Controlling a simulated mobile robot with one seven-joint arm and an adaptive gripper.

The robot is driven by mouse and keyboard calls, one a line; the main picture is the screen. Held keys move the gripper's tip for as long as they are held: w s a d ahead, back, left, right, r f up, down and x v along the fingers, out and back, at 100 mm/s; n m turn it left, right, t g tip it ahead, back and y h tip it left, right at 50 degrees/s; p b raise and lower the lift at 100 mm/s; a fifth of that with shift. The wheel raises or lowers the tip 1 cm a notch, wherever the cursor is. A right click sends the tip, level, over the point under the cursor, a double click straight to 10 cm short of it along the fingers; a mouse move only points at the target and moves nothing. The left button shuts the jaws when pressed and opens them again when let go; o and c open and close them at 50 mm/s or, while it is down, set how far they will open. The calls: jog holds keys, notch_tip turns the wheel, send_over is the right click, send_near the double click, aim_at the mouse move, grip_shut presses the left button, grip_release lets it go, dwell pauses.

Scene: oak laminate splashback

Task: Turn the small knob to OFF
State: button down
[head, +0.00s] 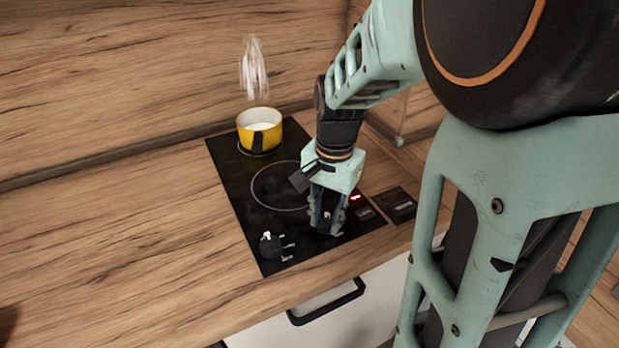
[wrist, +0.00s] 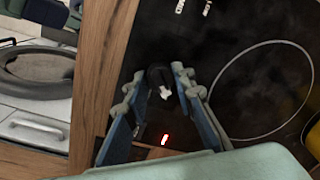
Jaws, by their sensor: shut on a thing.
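A black cooktop (head: 237,190) is set in the wooden counter and carries two black knobs near its front edge. My gripper (head: 326,227) reaches down over the right knob (head: 325,219), and its fingers are shut on it. In the wrist view this knob (wrist: 157,76) sits between the two fingertips, with a white pointer mark on it. Its labels are mostly hidden by the fingers. The left knob (head: 270,246) stands free, with white marks around it. I cannot compare the two knobs' sizes well. A red indicator (head: 355,197) is lit beside the right knob.
A yellow pot (head: 260,130) with white contents stands on the rear burner, with steam above it. The front burner ring (head: 282,208) is empty. A white drawer front with a black handle (head: 327,302) lies below the counter. The counter left of the cooktop is mostly clear.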

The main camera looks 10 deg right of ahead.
jog(key=n, duration=0.8)
jog(key=shift+w, duration=0.1)
jog(key=shift+n, duration=0.5)
jog(key=c, duration=1.6)
grip_release()
jog(key=r, duration=1.2)
jog(key=shift+d, duration=0.3)
